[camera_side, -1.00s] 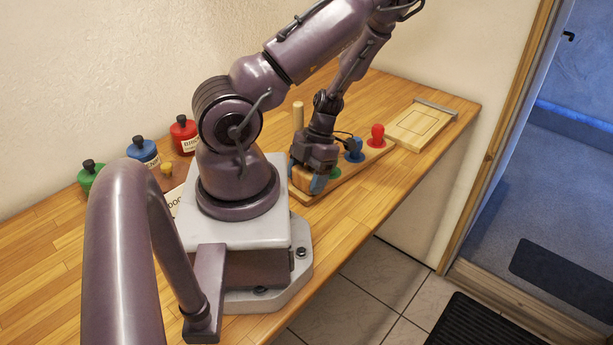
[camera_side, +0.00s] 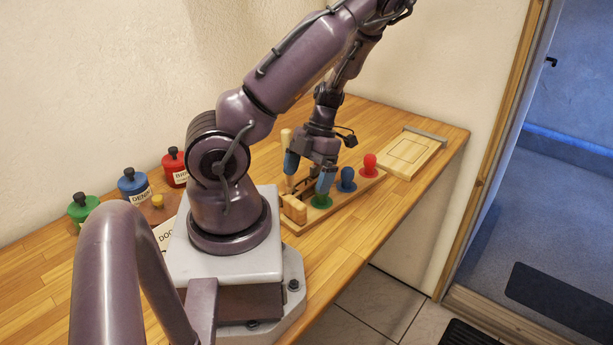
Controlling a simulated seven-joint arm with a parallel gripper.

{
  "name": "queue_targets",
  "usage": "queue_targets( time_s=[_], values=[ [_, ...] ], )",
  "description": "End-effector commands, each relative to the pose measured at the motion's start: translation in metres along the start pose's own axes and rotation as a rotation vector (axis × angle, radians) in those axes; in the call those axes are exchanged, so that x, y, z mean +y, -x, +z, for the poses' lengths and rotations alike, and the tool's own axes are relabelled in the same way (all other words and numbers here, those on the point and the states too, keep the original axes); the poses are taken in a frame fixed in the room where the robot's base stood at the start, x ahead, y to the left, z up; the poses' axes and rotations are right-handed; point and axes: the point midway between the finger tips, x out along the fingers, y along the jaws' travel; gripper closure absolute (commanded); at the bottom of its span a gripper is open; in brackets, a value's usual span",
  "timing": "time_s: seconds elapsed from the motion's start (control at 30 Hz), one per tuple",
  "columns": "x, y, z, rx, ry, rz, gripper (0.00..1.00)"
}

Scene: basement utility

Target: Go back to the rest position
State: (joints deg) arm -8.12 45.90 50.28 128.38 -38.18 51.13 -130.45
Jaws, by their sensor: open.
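My gripper (camera_side: 309,178) is open, with blue fingertips spread apart. It hangs over the near part of a wooden board (camera_side: 322,213) and appears empty. One fingertip is in front of a pale wooden peg (camera_side: 286,138); the other is by a green piece (camera_side: 322,201) on the board. I cannot tell whether that fingertip touches the green piece. A blue knobbed piece (camera_side: 346,180) and a red knobbed piece (camera_side: 369,165) stand further along the board.
A flat wooden tray (camera_side: 409,155) lies at the table's far right end. Green (camera_side: 82,208), blue (camera_side: 133,186) and red (camera_side: 175,167) jars stand along the wall, with a small yellow-brown piece (camera_side: 157,201) nearby. The table's front edge drops to a tiled floor.

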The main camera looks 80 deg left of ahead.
Motion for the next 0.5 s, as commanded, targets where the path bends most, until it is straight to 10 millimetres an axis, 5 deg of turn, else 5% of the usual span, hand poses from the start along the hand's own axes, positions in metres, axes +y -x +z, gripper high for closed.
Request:
queue_targets(
  time_s=[0.33, 0.5],
  values=[
    [-0.006, 0.002, 0.0, -0.006, -0.055, -0.011, 0.05],
    [-0.044, 0.022, -0.001, -0.063, -0.426, -0.063, 0.05]
  ],
)
